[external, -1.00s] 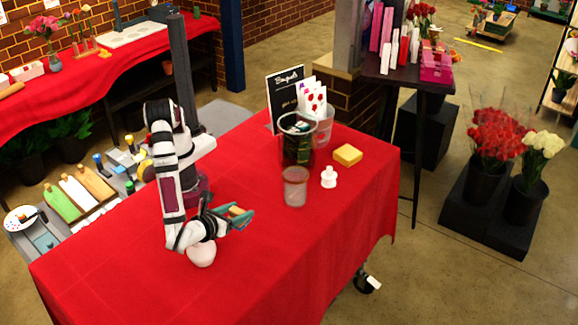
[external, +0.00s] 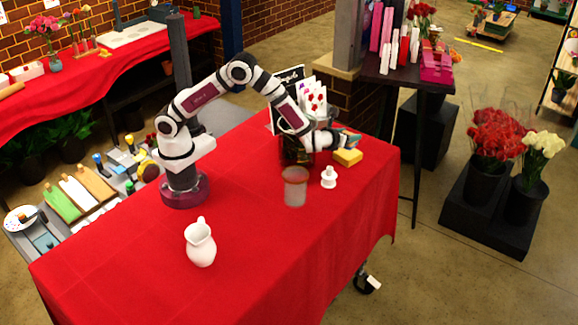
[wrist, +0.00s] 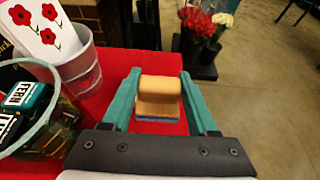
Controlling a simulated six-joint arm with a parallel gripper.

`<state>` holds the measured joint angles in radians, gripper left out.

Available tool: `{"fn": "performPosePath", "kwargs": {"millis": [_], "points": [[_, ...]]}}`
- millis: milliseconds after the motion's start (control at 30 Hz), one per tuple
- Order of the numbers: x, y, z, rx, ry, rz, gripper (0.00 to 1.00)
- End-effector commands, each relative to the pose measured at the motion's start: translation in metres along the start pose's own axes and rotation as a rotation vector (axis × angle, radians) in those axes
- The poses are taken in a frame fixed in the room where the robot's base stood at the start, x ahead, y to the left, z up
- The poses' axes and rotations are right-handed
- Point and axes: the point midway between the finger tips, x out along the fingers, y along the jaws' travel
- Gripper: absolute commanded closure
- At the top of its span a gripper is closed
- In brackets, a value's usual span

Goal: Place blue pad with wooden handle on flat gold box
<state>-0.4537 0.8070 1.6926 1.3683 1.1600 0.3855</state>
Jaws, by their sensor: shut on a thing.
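My gripper (external: 346,138) is shut on the wooden handle (wrist: 160,90) of the blue pad (wrist: 157,120), between teal fingers in the wrist view. Only a thin blue edge of the pad shows below the wood. The box sits on the cloth. I cannot tell whether the pad touches it. The box is not clearly visible in the wrist view, where the held pad and my gripper block the view below.
A clear cup (external: 295,188) and small white figure (external: 329,177) are in front. A white pitcher (external: 201,243) stands near the front. The table's right edge is close.

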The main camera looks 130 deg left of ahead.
Motion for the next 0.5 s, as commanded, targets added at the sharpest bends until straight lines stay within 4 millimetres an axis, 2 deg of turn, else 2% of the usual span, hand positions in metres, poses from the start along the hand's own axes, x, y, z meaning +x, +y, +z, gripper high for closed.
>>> {"fn": "performPosePath", "kwargs": {"millis": [200,300,433,500], "points": [[0.070,0.029,-0.014,0.002,0.002,0.006,0.96],[0.097,0.040,-0.019,-0.001,0.002,0.005,0.96],[0.116,0.046,-0.024,0.000,0.001,0.002,0.96],[0.123,0.047,-0.035,0.002,0.003,0.002,0.96]]}}
